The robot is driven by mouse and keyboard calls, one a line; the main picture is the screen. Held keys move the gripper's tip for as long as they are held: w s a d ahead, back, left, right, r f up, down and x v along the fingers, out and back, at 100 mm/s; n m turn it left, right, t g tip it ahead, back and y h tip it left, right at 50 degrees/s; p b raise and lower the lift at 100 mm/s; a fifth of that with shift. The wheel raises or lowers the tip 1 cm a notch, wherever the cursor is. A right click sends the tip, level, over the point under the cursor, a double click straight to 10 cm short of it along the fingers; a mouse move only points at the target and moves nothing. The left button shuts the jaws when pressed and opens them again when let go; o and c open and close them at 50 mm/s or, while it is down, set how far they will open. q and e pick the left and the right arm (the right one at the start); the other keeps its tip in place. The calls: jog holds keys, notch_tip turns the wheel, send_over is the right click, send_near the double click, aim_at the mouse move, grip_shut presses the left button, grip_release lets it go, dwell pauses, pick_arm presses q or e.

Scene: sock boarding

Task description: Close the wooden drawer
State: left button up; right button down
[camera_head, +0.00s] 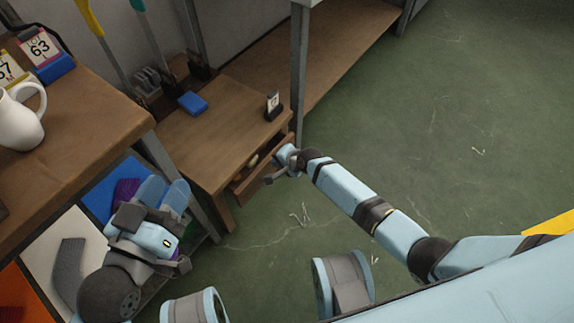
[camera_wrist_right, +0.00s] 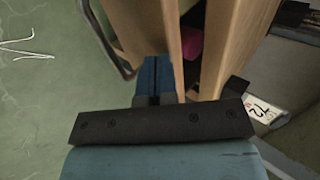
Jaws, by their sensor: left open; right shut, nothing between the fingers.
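The wooden drawer (camera_head: 262,166) sits in the small wooden table (camera_head: 215,130) and is partly open. In the right wrist view, its front panel (camera_wrist_right: 150,28) stands apart from the table, with a pink item (camera_wrist_right: 192,42) in the gap. A grey metal handle (camera_wrist_right: 103,38) is on the panel's outer side. My right gripper (camera_head: 282,163) is shut and empty at the drawer front; in the wrist view its fingertips (camera_wrist_right: 154,68) are close to the panel's edge. I cannot tell whether they touch. My left gripper (camera_head: 162,192) is open, away from the drawer, over the coloured panels at the left.
A blue block (camera_head: 193,103) and a small card holder (camera_head: 273,106) stand on the small table. A taller table (camera_head: 80,120) with a white mug (camera_head: 22,125) is at the left. A metal post (camera_head: 299,70) rises behind the drawer. Green floor (camera_head: 430,130) is clear at the right.

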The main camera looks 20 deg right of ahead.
jog(key=shift+w+a, duration=0.65)
jog(key=shift+w, duration=0.25)
